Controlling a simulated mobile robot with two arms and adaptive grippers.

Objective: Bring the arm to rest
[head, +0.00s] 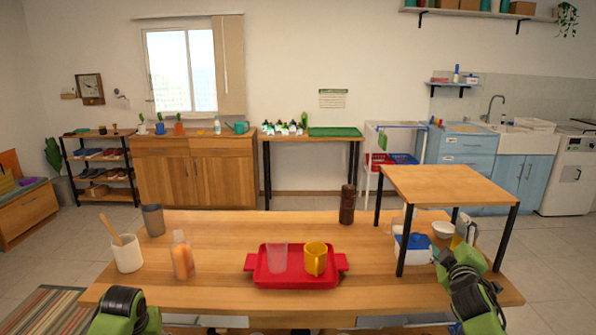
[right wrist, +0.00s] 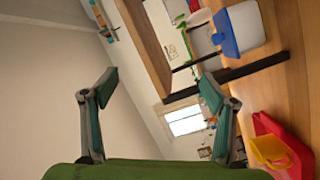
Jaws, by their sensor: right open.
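My right gripper (head: 453,243) is at the right end of the wooden table (head: 210,279), beside the small raised wooden shelf (head: 448,187). In the right wrist view its two fingers (right wrist: 160,86) stand wide apart with nothing between them. My left arm shows only as a green and black link at the bottom left of the head view; its gripper is out of the picture.
A red tray (head: 292,281) holds a clear cup (head: 276,258) and a yellow mug (head: 315,259). A blue-lidded white box (head: 412,250) and a white bowl (head: 443,229) stand near my right gripper. A shelf leg is close to it.

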